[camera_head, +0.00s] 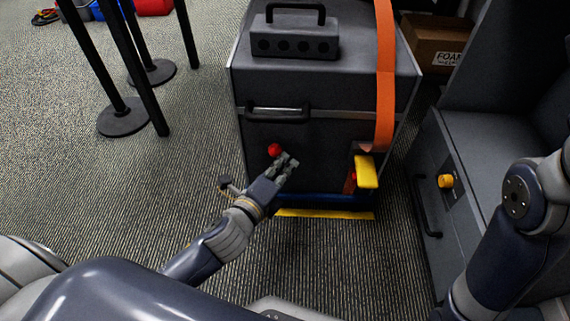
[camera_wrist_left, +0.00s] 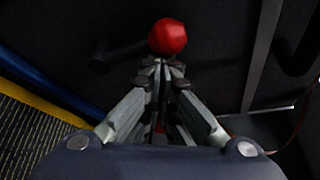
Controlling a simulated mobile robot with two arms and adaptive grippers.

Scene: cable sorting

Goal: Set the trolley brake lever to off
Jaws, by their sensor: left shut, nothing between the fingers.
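A red ball knob (camera_head: 274,150), which looks like the end of the brake lever, stands out from the front of the dark grey trolley (camera_head: 330,128). In the left wrist view the red knob (camera_wrist_left: 167,37) is just beyond my fingertips, with a dark bar beside it to the left. My left gripper (camera_head: 288,163) is shut and empty, close to the knob at its lower right. In the left wrist view the fingertips (camera_wrist_left: 163,68) are together just below the knob; whether they touch it I cannot tell. No off marking is readable. My right gripper is outside the views.
An orange strap (camera_head: 385,75) runs down the trolley to a yellow handle (camera_head: 367,172). A black handle bar (camera_head: 278,114) is above the knob. A grey cabinet with a yellow knob (camera_head: 446,181) stands right. Black posts (camera_head: 92,60) stand left; carpet between is clear.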

